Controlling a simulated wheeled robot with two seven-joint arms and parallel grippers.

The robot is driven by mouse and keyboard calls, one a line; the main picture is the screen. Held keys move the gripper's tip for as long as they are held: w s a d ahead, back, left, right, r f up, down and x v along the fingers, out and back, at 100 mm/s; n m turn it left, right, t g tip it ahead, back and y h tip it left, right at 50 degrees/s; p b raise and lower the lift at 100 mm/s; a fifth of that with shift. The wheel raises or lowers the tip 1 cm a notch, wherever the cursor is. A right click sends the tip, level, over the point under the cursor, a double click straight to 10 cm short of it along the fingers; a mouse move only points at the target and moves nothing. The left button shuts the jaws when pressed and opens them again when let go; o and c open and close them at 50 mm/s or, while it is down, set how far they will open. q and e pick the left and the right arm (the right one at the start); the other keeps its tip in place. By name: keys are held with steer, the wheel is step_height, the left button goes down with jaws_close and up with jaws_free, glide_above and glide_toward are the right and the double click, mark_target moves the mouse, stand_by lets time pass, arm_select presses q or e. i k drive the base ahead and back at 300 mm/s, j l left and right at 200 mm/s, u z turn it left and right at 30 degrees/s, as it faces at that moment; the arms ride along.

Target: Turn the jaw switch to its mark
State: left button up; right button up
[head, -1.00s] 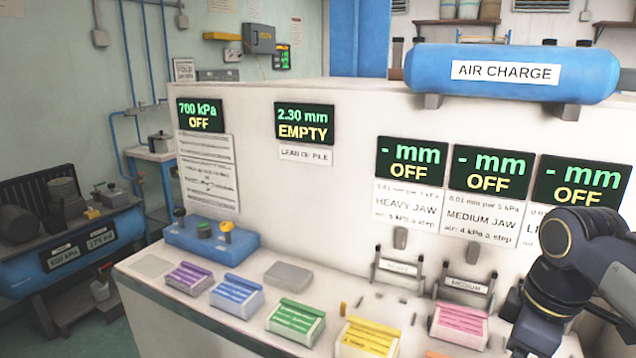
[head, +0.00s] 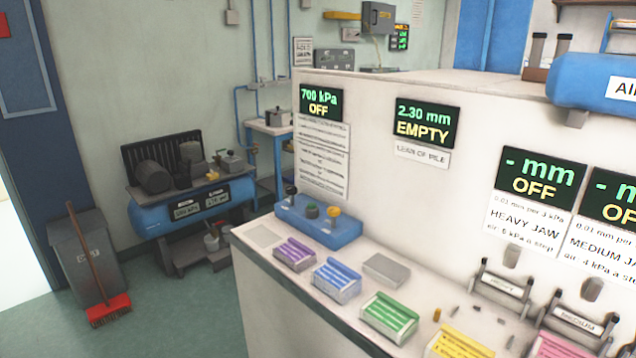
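A blue control box (head: 318,222) sits at the left end of the white bench top. It carries a dark knob on a stem (head: 291,194), a green button (head: 312,211) and a yellow knob (head: 334,214). I cannot tell which control is the jaw switch, and no mark is readable. Screens above the bench read OFF for the heavy jaw (head: 541,175) and for the medium jaw (head: 617,203). The heavy jaw's bracket (head: 503,288) and the medium jaw's bracket (head: 578,327) stand below them. Neither of my grippers is in view.
Purple (head: 294,254), blue (head: 336,281), green (head: 389,318) and yellow (head: 461,343) blocks line the bench's front edge. A grey pad (head: 386,269) lies behind them. A compressor (head: 180,205), a bin (head: 86,255) and a broom (head: 92,265) stand left. Open floor lies before the bench.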

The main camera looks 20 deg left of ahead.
mark_target(292, 191)
steer(key=i+j, duration=0.1)
steer(key=j, duration=0.35)
steer(key=i+j, duration=0.15)
steer(key=j, duration=0.3)
steer(key=i+j, duration=0.1)
steer(key=j, duration=0.35)
steer(key=i+j, duration=0.1)
steer(key=j, duration=0.35)
steer(key=i+j, duration=0.1)
steer(key=j, duration=0.35)
